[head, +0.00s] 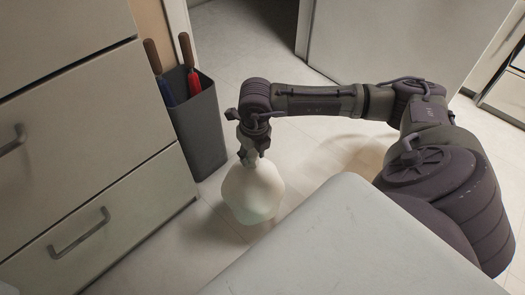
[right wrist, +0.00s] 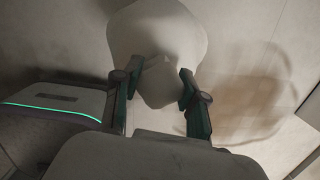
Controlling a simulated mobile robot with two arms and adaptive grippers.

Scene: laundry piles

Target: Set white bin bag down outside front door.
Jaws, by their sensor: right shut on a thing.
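The white bin bag (head: 252,192) hangs below my right gripper (head: 250,150) in the head view, close above or at the light floor; I cannot tell whether it touches. My right gripper is shut on the top of the bag. In the right wrist view the bag (right wrist: 157,45) fills the upper middle, with its narrow end between the two fingers of the gripper (right wrist: 160,98). My left gripper is not in view. No front door can be clearly made out.
A dark grey bin (head: 200,125) with red and blue handled items stands left of the bag, against drawers (head: 105,195) with bar handles. A grey panel (head: 380,40) stands behind my right arm. Open floor (head: 235,45) lies at the top, beyond a white frame edge.

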